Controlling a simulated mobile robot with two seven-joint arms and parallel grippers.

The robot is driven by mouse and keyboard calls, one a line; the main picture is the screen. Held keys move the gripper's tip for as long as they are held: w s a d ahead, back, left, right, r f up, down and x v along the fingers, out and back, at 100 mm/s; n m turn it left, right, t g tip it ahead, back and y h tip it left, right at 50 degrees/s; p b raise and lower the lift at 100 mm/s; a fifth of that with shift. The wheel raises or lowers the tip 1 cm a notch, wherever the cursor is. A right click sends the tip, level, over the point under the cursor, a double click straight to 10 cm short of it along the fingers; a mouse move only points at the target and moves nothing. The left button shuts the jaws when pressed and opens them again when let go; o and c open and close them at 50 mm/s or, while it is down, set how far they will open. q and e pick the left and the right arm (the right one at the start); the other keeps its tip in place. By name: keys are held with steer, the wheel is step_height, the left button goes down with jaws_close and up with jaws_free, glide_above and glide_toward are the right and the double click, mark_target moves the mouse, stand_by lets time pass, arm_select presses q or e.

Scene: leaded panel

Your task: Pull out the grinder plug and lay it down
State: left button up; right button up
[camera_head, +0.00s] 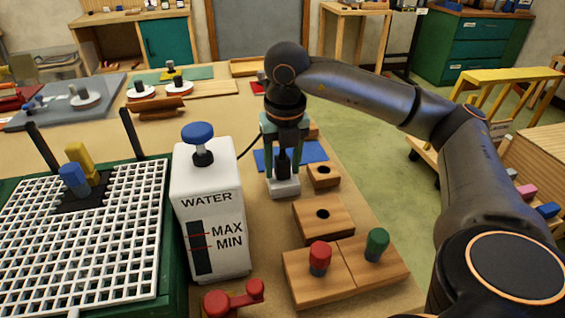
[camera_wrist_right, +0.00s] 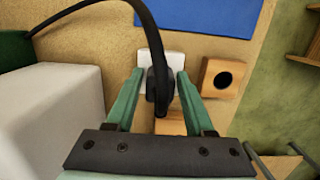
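The grinder plug (camera_head: 284,163) is black and upright, with its lower end at the white socket block (camera_head: 286,188) on the table. Its black cable (camera_wrist_right: 118,3) arcs away to the left in the right wrist view. My right gripper (camera_head: 285,150) comes down from above, its green fingers on either side of the plug. In the right wrist view the plug (camera_wrist_right: 157,85) stands between the fingertips with a narrow gap on each side, so the gripper looks open around it. The plug's prongs are hidden. My left gripper is not in view.
The white water tank (camera_head: 210,220) with a blue knob stands close left of the socket. Wooden blocks with holes (camera_head: 323,176) stand to the right, and blocks with red and green pegs (camera_head: 345,265) in front. A blue mat (camera_head: 309,152) lies behind the socket. A white grid (camera_head: 110,240) fills the left.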

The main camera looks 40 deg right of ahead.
jaws_close()
stand_by(0.7)
